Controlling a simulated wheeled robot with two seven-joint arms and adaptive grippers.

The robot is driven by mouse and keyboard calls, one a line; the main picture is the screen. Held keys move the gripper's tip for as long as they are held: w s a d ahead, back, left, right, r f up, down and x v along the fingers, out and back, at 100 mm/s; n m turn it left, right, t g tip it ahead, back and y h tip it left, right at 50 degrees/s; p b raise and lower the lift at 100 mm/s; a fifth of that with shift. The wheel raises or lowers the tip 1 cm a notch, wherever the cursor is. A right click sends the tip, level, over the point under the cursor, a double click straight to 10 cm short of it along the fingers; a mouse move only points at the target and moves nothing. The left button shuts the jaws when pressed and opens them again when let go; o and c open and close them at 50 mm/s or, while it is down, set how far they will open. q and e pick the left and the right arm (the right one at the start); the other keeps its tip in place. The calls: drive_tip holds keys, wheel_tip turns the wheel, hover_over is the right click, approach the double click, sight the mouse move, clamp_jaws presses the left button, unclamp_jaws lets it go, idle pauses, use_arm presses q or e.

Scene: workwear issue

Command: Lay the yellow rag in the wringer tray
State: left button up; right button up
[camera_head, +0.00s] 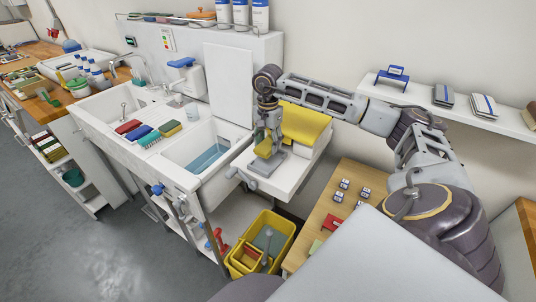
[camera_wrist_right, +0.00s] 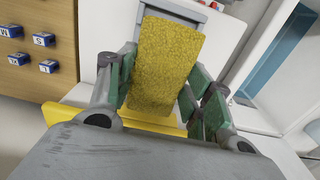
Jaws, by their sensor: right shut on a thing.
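The yellow rag (camera_wrist_right: 166,62) is a textured, flat strip between the green-padded fingers of my right gripper (camera_wrist_right: 157,82) in the right wrist view. In the head view the right gripper (camera_head: 267,143) points down over the white counter right of the sinks, shut on the rag (camera_head: 264,150), which is partly hidden by the fingers. A grey device (camera_head: 268,166) sits right below it; its grey edge (camera_wrist_right: 190,9) shows beyond the rag. I take it for the wringer tray, mostly covered. Whether the rag touches it I cannot tell. My left gripper is not in view.
A larger smooth yellow piece (camera_head: 307,122) stands right behind the gripper. The sink (camera_head: 222,178) with blue water is to the left. A yellow bucket (camera_head: 284,222) stands on the floor below. A wooden table (camera_head: 322,212) with small blue-and-white blocks is at right.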

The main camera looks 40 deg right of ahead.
sight(268, 160)
wheel_tip(268, 160, down, 2)
drive_tip(key=shift+f, duration=1.95)
drive_tip(key=o, duration=1.1)
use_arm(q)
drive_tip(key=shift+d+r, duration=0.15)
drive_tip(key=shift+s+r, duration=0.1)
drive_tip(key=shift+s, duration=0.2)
